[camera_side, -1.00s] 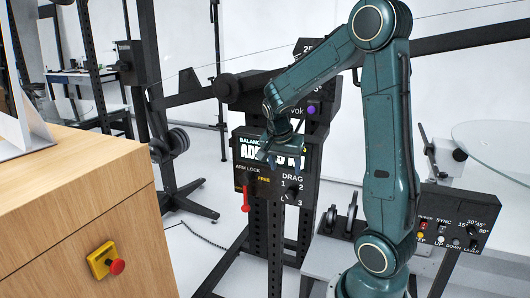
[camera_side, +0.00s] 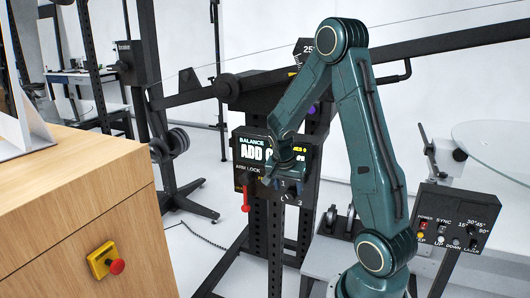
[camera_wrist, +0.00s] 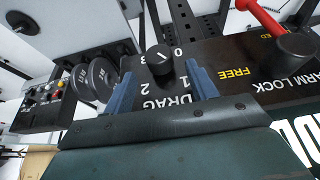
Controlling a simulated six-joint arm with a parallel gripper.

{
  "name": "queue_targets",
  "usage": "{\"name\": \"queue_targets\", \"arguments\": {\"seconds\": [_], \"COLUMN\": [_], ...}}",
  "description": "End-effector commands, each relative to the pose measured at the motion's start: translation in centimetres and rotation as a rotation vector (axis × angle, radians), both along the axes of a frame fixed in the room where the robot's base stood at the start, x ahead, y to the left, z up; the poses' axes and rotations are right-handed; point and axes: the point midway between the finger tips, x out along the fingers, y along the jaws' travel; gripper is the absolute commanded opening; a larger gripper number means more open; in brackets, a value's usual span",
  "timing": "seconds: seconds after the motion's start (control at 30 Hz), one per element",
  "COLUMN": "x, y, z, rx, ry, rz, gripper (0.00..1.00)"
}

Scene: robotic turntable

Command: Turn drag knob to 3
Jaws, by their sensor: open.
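The drag knob (camera_wrist: 160,60) is a small black dial with a white pointer mark, on the black panel under the word DRAG. In the wrist view it lies between the two blue fingers of my gripper (camera_wrist: 161,74), near their tips. The fingers stand apart, with a gap on each side of the knob. I cannot tell the exact setting.
The red arm lock lever (camera_side: 246,200) hangs left of the dial; it also shows in the wrist view (camera_wrist: 260,17). The balance display (camera_side: 256,152) is above. A second control box (camera_side: 453,217) stands to the right. A wooden cabinet (camera_side: 75,190) fills the left.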

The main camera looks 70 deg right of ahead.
Motion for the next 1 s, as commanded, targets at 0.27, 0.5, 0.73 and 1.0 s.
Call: {"name": "queue_targets", "arguments": {"seconds": [0.27,0.5,0.73,1.0], "x": [-0.1,0.0,0.0,0.0], "y": [-1.1,-1.5,-1.5,-1.5], "z": [-2.7,-3.6,-3.7,-3.7], "rx": [0.001,0.0,0.0,0.0], "ry": [0.001,0.0,0.0,0.0], "rz": [-0.002,-0.001,-0.001,-0.001], "gripper": [0.57,0.57,0.57,0.16]}}
